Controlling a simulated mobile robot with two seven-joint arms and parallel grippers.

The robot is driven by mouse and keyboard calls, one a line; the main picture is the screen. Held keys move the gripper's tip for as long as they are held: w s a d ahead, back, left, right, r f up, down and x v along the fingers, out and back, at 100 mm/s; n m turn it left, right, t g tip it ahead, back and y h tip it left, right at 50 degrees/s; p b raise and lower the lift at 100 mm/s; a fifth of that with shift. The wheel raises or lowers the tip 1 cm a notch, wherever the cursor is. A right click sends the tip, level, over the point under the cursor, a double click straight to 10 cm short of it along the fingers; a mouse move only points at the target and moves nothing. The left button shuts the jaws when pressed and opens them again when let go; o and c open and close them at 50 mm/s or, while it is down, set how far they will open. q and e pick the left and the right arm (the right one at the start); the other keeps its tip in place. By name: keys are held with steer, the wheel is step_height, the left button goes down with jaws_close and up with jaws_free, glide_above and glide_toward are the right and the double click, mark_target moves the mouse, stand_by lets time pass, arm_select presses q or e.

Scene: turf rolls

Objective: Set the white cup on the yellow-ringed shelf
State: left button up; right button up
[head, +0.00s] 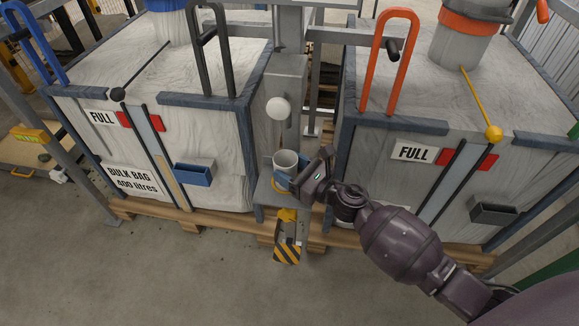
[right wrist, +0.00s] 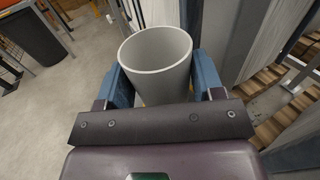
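The white cup (head: 286,160) is upright, open end up, over the small grey shelf (head: 266,192) between the two big bins. A yellow ring (head: 275,183) shows partly at the shelf, beside and below the cup. My right gripper (head: 288,178) has its blue fingers on both sides of the cup. In the right wrist view, the cup (right wrist: 157,68) sits between the fingers (right wrist: 160,88), with no clear gap at either side. The cup's base is hidden by the fingers, so I cannot tell whether it touches the shelf. My left gripper is not in view.
A white ball knob (head: 277,108) stands on the grey post just behind the cup. Pale bulk bins flank it, the left one with a blue pocket (head: 194,173). A yellow-black striped plate (head: 287,251) hangs below the shelf. The floor in front is clear.

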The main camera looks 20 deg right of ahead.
steer(key=o, duration=0.5)
steer(key=shift+c, duration=0.2)
steer(key=shift+r+p, duration=0.3)
steer(key=shift+r, duration=0.1)
steer(key=v, duration=1.2)
steer(key=shift+f, duration=0.15)
